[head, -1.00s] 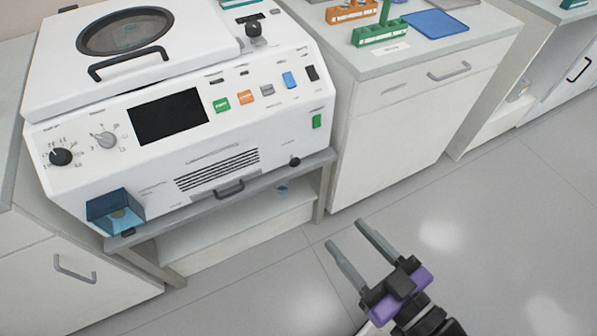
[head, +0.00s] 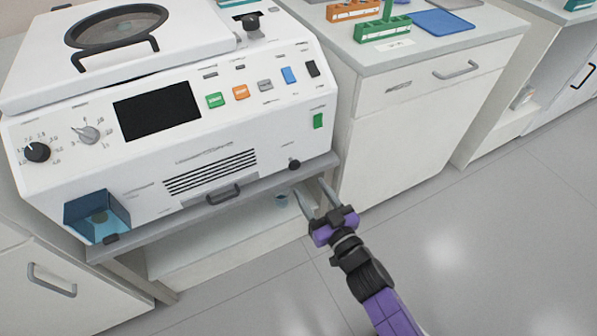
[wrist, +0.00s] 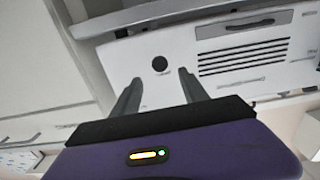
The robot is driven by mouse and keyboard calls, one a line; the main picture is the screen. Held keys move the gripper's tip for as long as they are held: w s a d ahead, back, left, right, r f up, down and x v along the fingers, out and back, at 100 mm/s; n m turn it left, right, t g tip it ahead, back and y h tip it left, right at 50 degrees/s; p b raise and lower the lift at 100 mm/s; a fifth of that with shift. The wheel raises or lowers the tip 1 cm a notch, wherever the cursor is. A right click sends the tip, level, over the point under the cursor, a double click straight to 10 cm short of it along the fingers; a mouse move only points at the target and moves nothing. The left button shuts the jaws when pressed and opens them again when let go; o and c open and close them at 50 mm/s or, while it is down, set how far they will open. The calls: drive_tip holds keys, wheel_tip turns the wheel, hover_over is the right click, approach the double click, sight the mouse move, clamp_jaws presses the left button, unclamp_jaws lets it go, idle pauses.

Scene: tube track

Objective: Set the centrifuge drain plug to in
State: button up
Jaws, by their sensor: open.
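The white centrifuge (head: 225,130) stands on a grey-topped bench. A small round black plug (head: 294,164) sits low at the right end of its front panel, right of the vent slots. I take it for the drain plug; how far it sticks out is hard to tell. In the wrist view the plug (wrist: 160,63) shows between and beyond my fingertips. My gripper (head: 310,189) is open and empty, just below and in front of the plug, apart from it. The gripper also shows in the wrist view (wrist: 159,80).
A dark handle (head: 223,194) is left of the plug, near the bench edge. A green switch (head: 318,121) is above it. A blue clear box (head: 97,216) juts from the panel's left end. A white cabinet (head: 420,130) stands close on the right. The floor in front is clear.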

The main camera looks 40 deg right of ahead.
sight(295, 166)
drive_tip(key=shift+x, duration=3.9)
drive_tip(key=shift+r, duration=0.1)
drive_tip(key=shift+c, duration=0.4)
clamp_jaws()
